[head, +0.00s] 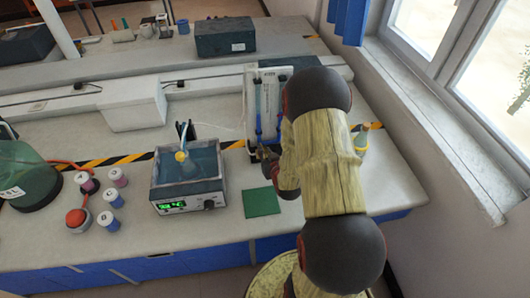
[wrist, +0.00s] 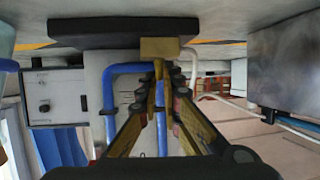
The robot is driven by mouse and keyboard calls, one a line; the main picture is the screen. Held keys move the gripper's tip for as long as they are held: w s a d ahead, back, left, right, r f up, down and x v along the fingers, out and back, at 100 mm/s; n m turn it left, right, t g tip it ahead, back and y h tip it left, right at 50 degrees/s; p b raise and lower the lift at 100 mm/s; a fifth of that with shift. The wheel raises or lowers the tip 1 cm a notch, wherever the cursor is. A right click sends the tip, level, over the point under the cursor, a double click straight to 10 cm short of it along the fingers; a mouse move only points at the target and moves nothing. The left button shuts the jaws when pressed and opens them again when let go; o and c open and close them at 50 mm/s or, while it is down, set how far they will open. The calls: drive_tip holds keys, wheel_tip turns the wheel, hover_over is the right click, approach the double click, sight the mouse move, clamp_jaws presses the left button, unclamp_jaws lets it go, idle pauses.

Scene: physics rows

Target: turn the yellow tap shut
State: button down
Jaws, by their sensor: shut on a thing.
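The yellow tap shows in the wrist view as a brass-yellow block (wrist: 160,48) with a narrow yellow lever (wrist: 159,72) running from it. My gripper (wrist: 159,88) has its fingertips closed around the lever's end. Blue pipes (wrist: 110,90) run beside and behind the fingers. In the head view my gripper (head: 266,153) is at the foot of a white upright panel (head: 285,75) with blue tubes. My arm covers part of that panel, and the tap cannot be made out clearly there.
A water bath (head: 188,190) holding a flask stands left of my gripper, with a green mat (head: 261,202) in front. Several small jars (head: 111,221) and a large green vessel (head: 35,180) are further left. A flask (head: 362,141) stands right of my arm, near the window wall.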

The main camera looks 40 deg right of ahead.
drive_tip(key=shift+w+a+r+m+g+h+b, duration=0.1)
drive_tip(key=shift+w+a+m+g+h+b, duration=0.1)
drive_tip(key=shift+m+g+h+b, duration=0.35)
drive_tip(key=shift+m+h, duration=0.35)
drive_tip(key=c, duration=2.3)
unclamp_jaws()
drive_tip(key=shift+d, duration=0.1)
drive_tip(key=v, duration=1.2)
